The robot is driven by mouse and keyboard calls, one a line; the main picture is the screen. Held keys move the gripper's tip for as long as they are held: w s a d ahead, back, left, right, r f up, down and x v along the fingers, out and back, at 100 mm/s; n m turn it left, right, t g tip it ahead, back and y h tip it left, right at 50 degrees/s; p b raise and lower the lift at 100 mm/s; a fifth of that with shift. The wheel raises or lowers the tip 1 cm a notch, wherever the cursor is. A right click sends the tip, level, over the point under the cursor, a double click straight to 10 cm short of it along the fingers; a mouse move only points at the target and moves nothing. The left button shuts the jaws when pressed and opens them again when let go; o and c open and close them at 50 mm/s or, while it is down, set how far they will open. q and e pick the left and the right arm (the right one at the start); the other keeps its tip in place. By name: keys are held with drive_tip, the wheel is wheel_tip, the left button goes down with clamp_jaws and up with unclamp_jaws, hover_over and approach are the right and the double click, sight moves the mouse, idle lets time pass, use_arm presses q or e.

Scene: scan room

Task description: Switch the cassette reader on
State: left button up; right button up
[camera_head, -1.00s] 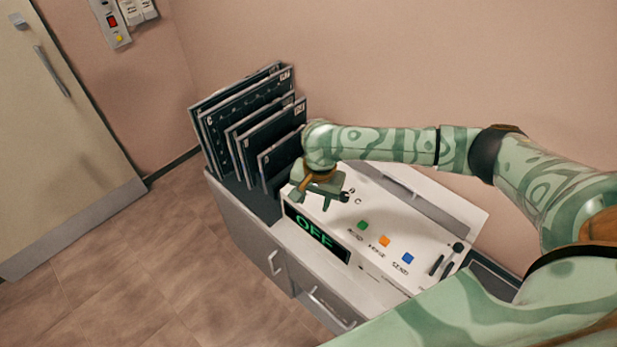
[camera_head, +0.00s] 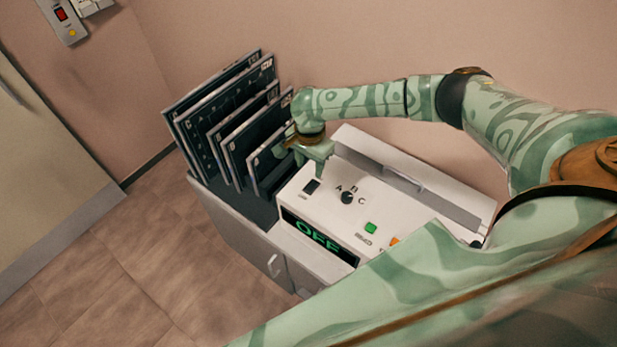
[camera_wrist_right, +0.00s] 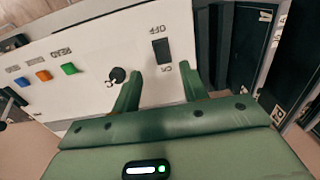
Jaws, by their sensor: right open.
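The cassette reader (camera_head: 322,207) is a white console with a sloping top. Its black display (camera_head: 319,238) reads OFF in green. A dark rocker switch (camera_head: 311,187) sits at the top's left end, near a black A-B-C knob (camera_head: 347,197). In the right wrist view, the switch (camera_wrist_right: 161,50) is marked OFF at one end and lies just beyond my open, empty right gripper (camera_wrist_right: 160,75), framed between its fingers. The knob (camera_wrist_right: 117,75) is beside the left finger. In the head view my right gripper (camera_head: 303,156) is behind the switch. Contact cannot be told.
Dark cassettes (camera_head: 225,125) stand upright in a rack close left of my right gripper. Green (camera_head: 370,228) and orange (camera_head: 394,241) buttons are on the panel; a blue button (camera_wrist_right: 43,76) shows in the wrist view. A raised lid-like part (camera_head: 405,180) is at the back. The floor at left is clear.

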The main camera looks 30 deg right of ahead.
sight(309, 188)
wheel_tip(309, 188, down, 9)
drive_tip(key=shift+w+r+b, duration=0.1)
drive_tip(key=shift+b, duration=1)
drive_tip(key=shift+f, duration=0.4)
use_arm(q)
drive_tip(key=f, duration=0.1)
drive_tip(key=w+f, duration=0.1)
drive_tip(key=shift+w+f, duration=0.3)
drive_tip(key=shift+f, duration=0.1)
